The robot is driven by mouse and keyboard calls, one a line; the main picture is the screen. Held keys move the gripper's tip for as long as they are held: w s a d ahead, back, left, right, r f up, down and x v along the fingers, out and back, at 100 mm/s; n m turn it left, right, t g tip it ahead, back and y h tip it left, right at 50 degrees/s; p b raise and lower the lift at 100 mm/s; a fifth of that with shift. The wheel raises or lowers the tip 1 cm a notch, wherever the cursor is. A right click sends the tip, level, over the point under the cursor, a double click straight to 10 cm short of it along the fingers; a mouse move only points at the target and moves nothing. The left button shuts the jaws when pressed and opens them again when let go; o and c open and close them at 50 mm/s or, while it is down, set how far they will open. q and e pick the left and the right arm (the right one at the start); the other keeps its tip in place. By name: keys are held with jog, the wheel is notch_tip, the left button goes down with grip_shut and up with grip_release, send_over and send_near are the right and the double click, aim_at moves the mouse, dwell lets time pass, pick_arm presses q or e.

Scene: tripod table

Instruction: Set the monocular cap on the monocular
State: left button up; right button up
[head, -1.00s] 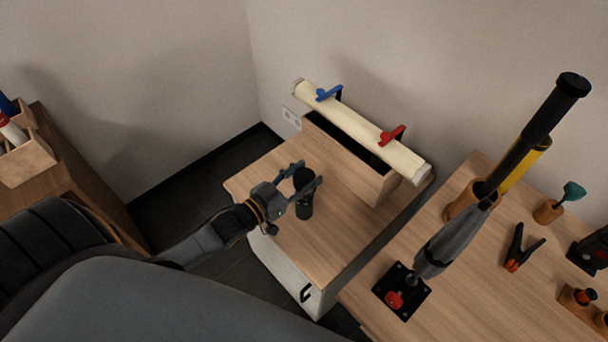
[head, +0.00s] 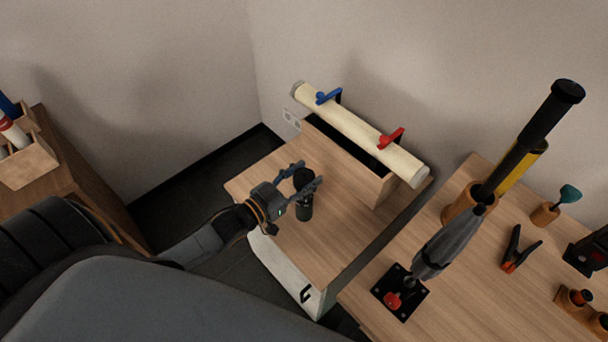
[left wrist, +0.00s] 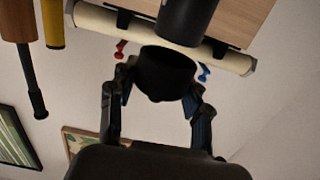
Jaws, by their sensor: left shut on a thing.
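In the left wrist view the monocular (left wrist: 186,16) shows as a dark cylinder at the top edge. The monocular cap (head: 302,180) is a black round piece between the fingers of my left gripper (head: 304,181), over the monocular's upper end. In the left wrist view my left gripper (left wrist: 160,98) is shut on the cap (left wrist: 163,76), with a finger on each side. The cap overlaps the monocular's end; I cannot tell whether they touch. My right gripper is not in view.
A cream tube (head: 358,132) with blue and red clamps lies across a wooden box behind the monocular. The right table (head: 450,300) holds a grey stand on a black plate (head: 401,291), a clamp (head: 517,250) and a wooden cup (head: 461,199). The cabinet's front is clear.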

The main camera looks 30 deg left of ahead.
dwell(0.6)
pick_arm(q)
jog(key=o, duration=0.5)
jog(key=shift+p+v, duration=1.35)
jog(key=shift+v, duration=1.45)
jog(key=p, duration=0.2)
send_near(303, 178)
jog(key=shift+s+a, duration=0.2)
